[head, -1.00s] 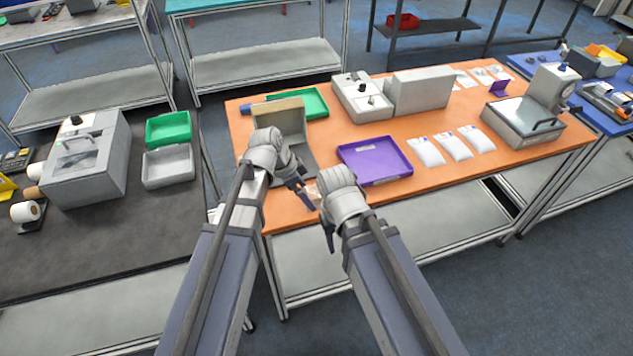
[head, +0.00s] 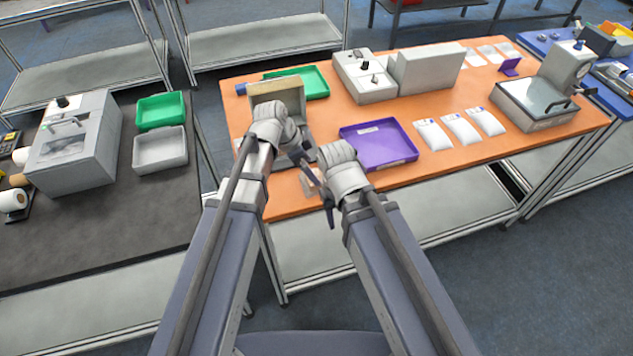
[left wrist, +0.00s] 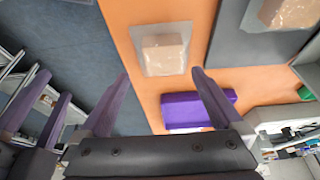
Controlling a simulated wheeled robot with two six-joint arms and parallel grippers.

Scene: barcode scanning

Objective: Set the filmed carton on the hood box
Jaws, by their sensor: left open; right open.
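A brown filmed carton (left wrist: 163,52) in clear wrap lies on the orange table near its front edge in the left wrist view; in the head view my grippers mostly hide it. A second wrapped brown carton (left wrist: 292,12) lies on a grey surface.
A purple tray (head: 380,147) lies right of my grippers, with several white packets (head: 460,129) beyond. A green tray (head: 305,82) and grey machine (head: 365,78) stand behind. A dark table (head: 110,215) with bins is at left. The floor between the tables is clear.

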